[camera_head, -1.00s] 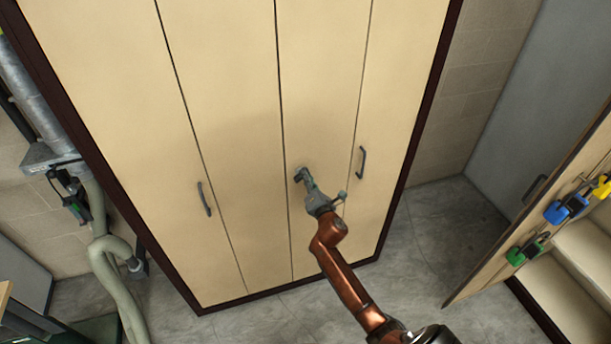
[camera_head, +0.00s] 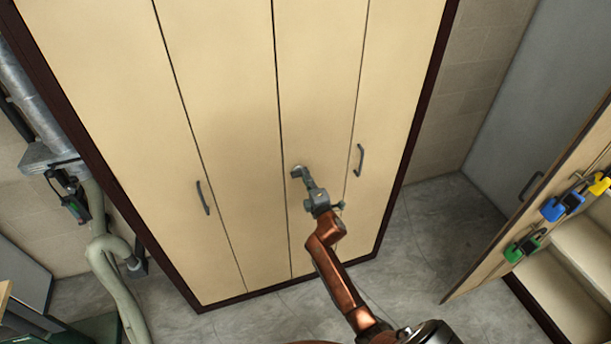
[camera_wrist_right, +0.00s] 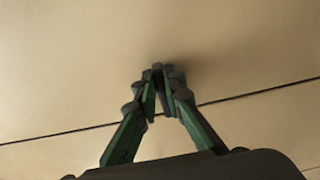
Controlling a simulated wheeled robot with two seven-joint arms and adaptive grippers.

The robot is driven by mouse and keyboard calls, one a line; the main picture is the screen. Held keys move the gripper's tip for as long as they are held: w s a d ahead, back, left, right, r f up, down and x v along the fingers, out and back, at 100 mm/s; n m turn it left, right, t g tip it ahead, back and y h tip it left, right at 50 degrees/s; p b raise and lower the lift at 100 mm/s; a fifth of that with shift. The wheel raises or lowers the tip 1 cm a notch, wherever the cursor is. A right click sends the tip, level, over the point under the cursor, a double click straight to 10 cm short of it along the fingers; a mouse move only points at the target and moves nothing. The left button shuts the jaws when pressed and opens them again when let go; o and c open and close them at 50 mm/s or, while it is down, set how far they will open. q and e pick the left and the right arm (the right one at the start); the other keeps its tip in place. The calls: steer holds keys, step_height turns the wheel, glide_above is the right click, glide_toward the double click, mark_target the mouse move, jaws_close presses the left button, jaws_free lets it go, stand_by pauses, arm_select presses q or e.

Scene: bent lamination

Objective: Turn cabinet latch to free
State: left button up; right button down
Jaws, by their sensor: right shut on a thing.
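The tall cream cabinet (camera_head: 235,100) with a dark frame stands in front of me, its doors closed. A small grey latch (camera_head: 297,172) sits on a door near the seam, at mid-width of the cabinet. My right gripper (camera_head: 301,175) is at the latch, its fingers closed on it. In the right wrist view the gripper's green-sided fingers (camera_wrist_right: 158,95) converge on the latch, which they mostly hide. The latch's exact angle cannot be told. My left gripper is not in view.
Dark bar handles sit on the cabinet at left (camera_head: 203,198) and right (camera_head: 359,160). At right, an open door (camera_head: 545,215) carries several coloured clamps. Grey floor (camera_head: 430,250) lies between.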

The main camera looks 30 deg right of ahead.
steer(key=shift+f, duration=0.1)
stand_by(0.4)
steer(key=c, duration=2)
jaws_free()
steer(key=v, duration=1.2)
